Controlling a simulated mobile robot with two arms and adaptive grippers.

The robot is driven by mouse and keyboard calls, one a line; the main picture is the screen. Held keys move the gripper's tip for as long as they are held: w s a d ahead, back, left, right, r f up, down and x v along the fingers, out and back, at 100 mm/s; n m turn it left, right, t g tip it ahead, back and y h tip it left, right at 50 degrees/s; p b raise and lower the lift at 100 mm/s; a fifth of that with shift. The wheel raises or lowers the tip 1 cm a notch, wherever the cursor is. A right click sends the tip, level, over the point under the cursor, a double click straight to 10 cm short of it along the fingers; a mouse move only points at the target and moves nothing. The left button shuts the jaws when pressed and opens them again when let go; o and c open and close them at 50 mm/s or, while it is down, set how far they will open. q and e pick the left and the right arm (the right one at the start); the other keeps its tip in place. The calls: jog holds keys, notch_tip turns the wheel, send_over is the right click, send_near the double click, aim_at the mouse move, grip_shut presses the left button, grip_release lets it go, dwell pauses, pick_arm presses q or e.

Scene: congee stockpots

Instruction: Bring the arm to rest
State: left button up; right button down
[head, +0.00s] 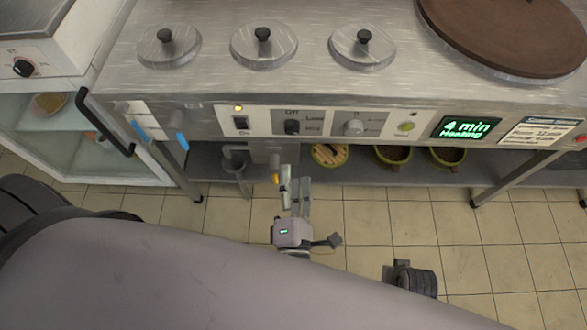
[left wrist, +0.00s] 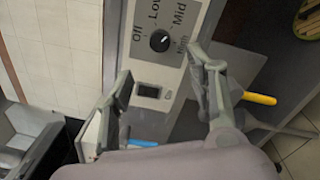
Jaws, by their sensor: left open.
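My left gripper (head: 294,187) is open and empty in the head view. It is below the front panel of the steel cooking counter (head: 215,88), over the tiled floor in the picture. In the left wrist view its two fingers (left wrist: 160,75) stand apart, with the panel's black dial (left wrist: 159,40) and a dark rocker switch (left wrist: 149,91) showing between them. I cannot tell the exact gap to the panel. The dial also shows in the head view (head: 292,127), under partly readable markings. My right gripper is not in view.
Lidded pots (head: 264,46) are set in the counter top, beside a large brown round lid (head: 510,35). A green display (head: 466,129) reads "4 min Heating".

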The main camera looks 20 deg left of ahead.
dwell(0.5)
